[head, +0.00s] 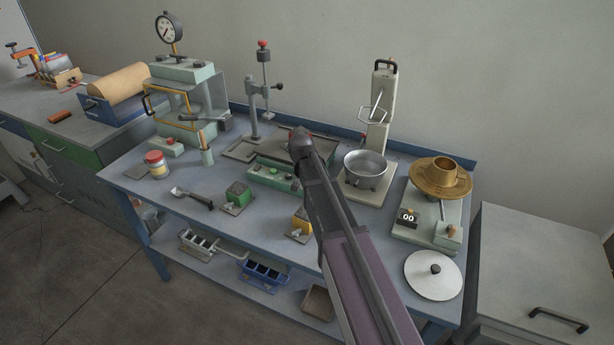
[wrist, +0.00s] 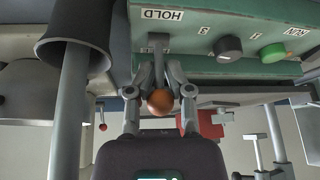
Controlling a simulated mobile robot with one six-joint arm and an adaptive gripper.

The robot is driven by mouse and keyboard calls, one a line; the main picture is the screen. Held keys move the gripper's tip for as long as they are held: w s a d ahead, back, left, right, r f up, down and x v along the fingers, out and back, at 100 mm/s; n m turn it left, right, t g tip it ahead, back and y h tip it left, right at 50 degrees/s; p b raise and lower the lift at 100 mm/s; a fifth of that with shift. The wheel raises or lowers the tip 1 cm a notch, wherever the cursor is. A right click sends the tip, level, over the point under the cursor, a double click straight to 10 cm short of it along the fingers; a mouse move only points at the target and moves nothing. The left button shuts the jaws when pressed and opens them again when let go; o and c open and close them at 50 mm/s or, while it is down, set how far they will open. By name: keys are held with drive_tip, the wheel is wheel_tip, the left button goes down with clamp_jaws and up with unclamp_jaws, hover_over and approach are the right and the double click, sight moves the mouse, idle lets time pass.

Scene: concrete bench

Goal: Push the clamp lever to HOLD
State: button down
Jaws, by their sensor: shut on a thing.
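In the wrist view, which is upside down, the clamp lever is a grey stem (wrist: 158,44) with an orange-brown ball knob (wrist: 160,101). The stem stands at the HOLD label (wrist: 162,15) on a green panel (wrist: 215,68), lined up with it in the picture. My gripper (wrist: 160,76) is shut on the lever, one finger on each side, with the ball between the fingers. In the head view, a green control panel (head: 270,175) stands mid-bench; my arm covers its right part, and my gripper and the lever are hidden.
A black knob (wrist: 228,48) and a green button (wrist: 272,53) sit along the panel beside the lever. A grey pot (head: 366,166) and a brass bowl-shaped part (head: 441,177) stand to the right. A green block (head: 238,193) and a scoop (head: 192,198) lie in front.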

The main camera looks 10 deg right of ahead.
drive_tip(key=t+h+b, duration=0.1)
drive_tip(key=s+t+h+b, duration=0.1)
drive_tip(key=b, duration=0.1)
drive_tip(key=shift+s+a+f+t, duration=0.1)
drive_tip(key=shift+a+f+t, duration=0.05)
drive_tip(key=shift+a+t, duration=0.2)
drive_tip(key=shift+t+b, duration=0.3)
drive_tip(key=shift+t, duration=0.15)
drive_tip(key=c, duration=0.8)
unclamp_jaws()
drive_tip(key=shift+s+r, duration=0.1)
drive_tip(key=shift+r, duration=0.1)
drive_tip(key=shift+o, duration=0.2)
drive_tip(key=shift+w+r+p, duration=0.1)
drive_tip(key=shift+w+p, duration=0.1)
drive_tip(key=shift+p, duration=0.2)
